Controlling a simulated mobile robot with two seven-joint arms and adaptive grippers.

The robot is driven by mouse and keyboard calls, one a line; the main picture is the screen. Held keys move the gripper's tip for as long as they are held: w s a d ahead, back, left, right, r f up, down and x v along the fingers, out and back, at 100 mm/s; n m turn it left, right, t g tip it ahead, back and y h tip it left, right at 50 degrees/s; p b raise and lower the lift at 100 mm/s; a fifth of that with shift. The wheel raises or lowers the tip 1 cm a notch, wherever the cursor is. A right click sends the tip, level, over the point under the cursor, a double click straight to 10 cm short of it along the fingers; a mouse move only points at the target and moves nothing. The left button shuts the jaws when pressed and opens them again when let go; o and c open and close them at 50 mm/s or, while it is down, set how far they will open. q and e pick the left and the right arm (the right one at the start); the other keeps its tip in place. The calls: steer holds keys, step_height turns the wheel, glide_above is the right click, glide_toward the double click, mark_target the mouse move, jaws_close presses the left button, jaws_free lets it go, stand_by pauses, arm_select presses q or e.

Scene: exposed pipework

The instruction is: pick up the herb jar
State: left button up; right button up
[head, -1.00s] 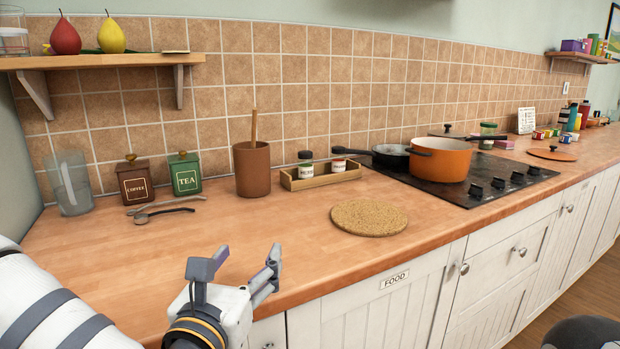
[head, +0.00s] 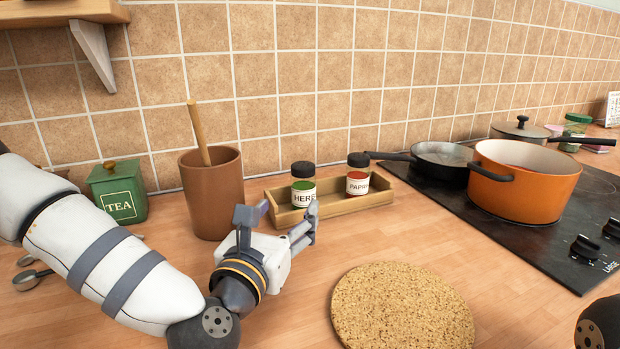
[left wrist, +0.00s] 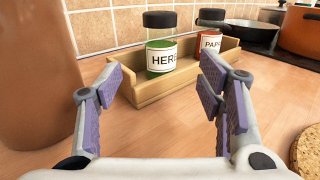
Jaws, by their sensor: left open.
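The herb jar (head: 303,186) has a black lid, green contents and a white label. It stands upright in a wooden rack (head: 333,206) on the counter, left of the paprika jar (head: 357,175). In the left wrist view the herb jar (left wrist: 160,47) is straight ahead, beyond the fingertips and not touched. My left gripper (head: 288,218) is open and empty, just in front of the rack; its fingers (left wrist: 160,88) are spread wide in the left wrist view. A fingertip overlaps the jar's lower label in the head view.
A brown pot (head: 212,198) with a wooden stick stands left of the rack, beside my left gripper. A cork mat (head: 402,308) lies in front. A black pan (head: 440,160) and an orange pot (head: 523,182) stand on the hob to the right. A green tea tin (head: 118,193) stands at the left.

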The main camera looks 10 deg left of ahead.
mark_target(299, 192)
arm_select(q)
steer(key=w, duration=0.6)
steer(key=w+d, duration=0.1)
steer(key=w, duration=0.3)
steer(key=shift+a, duration=0.1)
steer(key=c, duration=1.3)
